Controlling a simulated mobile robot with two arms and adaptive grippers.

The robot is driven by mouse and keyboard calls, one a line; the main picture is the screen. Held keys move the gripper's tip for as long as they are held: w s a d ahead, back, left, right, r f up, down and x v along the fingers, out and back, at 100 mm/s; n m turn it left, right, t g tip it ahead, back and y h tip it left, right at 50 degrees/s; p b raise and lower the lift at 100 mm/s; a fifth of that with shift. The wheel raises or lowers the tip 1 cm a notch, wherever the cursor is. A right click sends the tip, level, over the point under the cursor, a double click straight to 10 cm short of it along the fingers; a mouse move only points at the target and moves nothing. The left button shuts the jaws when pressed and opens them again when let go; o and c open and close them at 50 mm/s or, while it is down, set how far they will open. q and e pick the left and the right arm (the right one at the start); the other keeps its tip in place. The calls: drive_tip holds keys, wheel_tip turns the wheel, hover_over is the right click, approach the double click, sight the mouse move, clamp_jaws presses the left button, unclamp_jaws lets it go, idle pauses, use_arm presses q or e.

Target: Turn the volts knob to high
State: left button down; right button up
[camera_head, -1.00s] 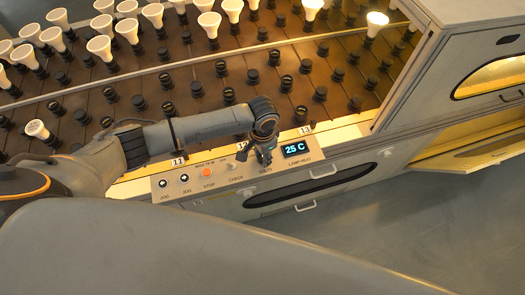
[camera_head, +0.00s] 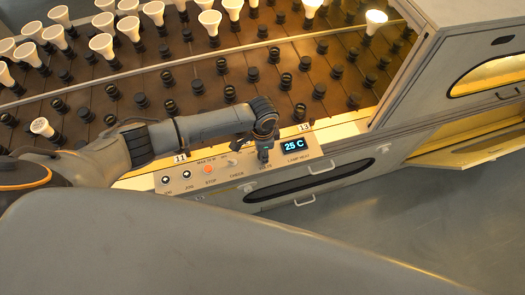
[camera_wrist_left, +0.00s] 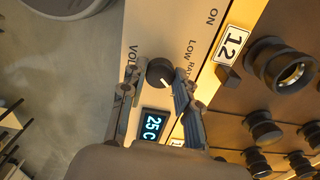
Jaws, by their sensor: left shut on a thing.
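The volts knob (camera_wrist_left: 160,72) is a round black dial with a white pointer mark in the left wrist view. It sits on the pale control panel (camera_wrist_left: 145,35), and its "VOLTS" label is partly covered by a finger. My left gripper (camera_wrist_left: 156,78) has one finger on each side of the knob and is shut on it. The mark points toward the right finger. In the head view my left gripper (camera_head: 263,157) comes down onto the panel just left of the blue display (camera_head: 293,145), which reads 25 C. There the knob is hidden behind the fingers. My right gripper is in neither view.
The panel also carries two jog buttons, an orange stop button (camera_head: 208,170) and a check switch (camera_head: 232,161). Behind it stands a rack of dark sockets, several holding white bulbs.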

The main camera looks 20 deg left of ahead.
use_arm(q)
drive_tip(key=c, duration=1)
unclamp_jaws()
wheel_tip(320, 180, up, 12)
drive_tip(key=shift+r, duration=0.1)
